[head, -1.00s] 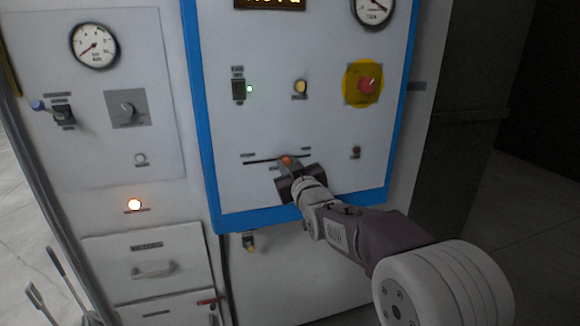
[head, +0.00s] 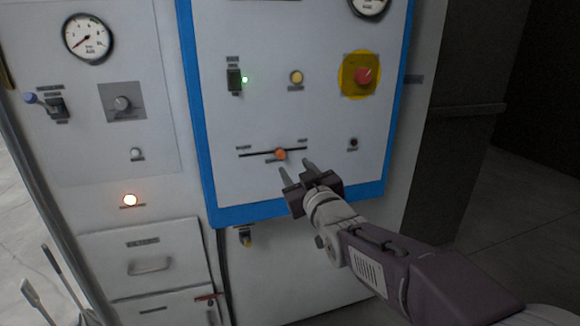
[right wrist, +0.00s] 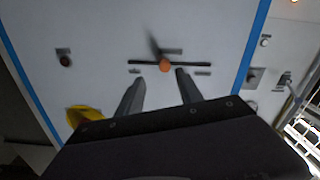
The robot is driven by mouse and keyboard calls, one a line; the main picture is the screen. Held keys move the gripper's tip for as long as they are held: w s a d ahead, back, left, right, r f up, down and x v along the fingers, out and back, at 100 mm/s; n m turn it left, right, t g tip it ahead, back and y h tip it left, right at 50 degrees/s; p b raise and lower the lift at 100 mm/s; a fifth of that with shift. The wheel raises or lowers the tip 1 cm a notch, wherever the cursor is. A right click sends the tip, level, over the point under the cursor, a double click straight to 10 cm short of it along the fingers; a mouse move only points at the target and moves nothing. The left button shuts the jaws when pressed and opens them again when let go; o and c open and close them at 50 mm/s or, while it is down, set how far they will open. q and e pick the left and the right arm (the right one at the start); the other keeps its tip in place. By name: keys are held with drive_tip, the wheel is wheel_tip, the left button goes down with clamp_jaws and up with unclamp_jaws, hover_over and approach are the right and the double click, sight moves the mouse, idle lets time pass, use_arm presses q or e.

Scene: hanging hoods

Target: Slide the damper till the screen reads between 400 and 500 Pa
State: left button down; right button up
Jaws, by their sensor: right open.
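The damper slider has an orange knob (head: 280,154) on a dark horizontal slot (head: 258,154) in the blue-edged panel, at about the middle of the slot. The knob also shows in the right wrist view (right wrist: 165,65), ahead of the fingers. My right gripper (head: 296,170) is open and empty, just below and right of the knob in the head view; its fingers (right wrist: 157,82) look apart from the knob. My left gripper is not in view.
A red button on a yellow plate (head: 362,76), a yellow knob (head: 296,77) and a switch with a green light (head: 235,80) sit above the slot. The panel around the slot is clear.

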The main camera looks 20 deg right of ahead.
sight(282, 157)
drive_tip(key=shift+s, duration=0.3)
drive_tip(key=w+p, duration=0.2)
drive_tip(key=w, duration=0.1)
drive_tip(key=w+p, duration=0.1)
drive_tip(key=w, duration=0.2)
drive_tip(key=w+a+p, duration=0.1)
drive_tip(key=w+p, duration=0.1)
drive_tip(key=w, duration=0.1)
drive_tip(key=shift+w+a+p, duration=0.1)
drive_tip(key=shift+p, duration=0.25)
clamp_jaws()
